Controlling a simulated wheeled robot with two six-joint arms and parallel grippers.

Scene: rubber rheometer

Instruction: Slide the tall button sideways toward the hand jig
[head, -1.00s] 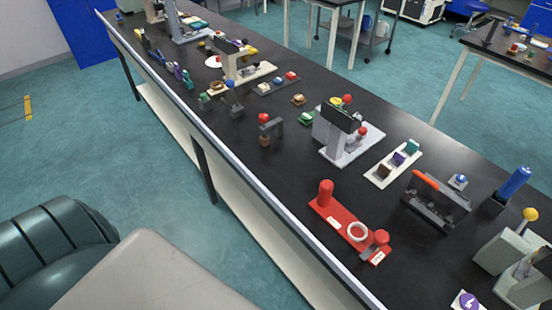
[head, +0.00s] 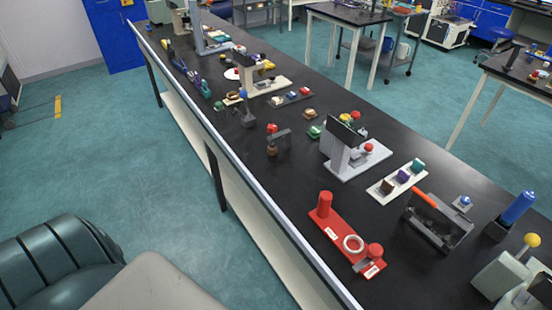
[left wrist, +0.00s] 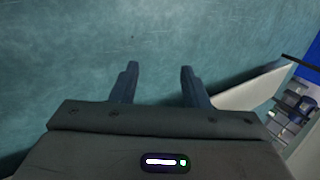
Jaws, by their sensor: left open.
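A white strip (head: 379,196) on the black bench bears a brown block (head: 387,186), a purple block (head: 403,175) and a teal block (head: 418,165), button-like pieces. A red plate (head: 335,228) in front carries a tall red post (head: 324,203), a white ring and a shorter red knob (head: 375,251). I cannot tell which piece is the tall button or which fixture is the hand jig. My left gripper (left wrist: 158,78) is open and empty in the left wrist view, over teal floor, away from the bench pieces. No gripper shows in the head view.
A grey tray (head: 437,232) with an orange handle, a blue cylinder (head: 518,207) and a yellow-knobbed device (head: 531,241) stand at the right. A white-based press (head: 340,157) stands farther back. Smaller pieces crowd the far bench (head: 405,130); its right side is clearer.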

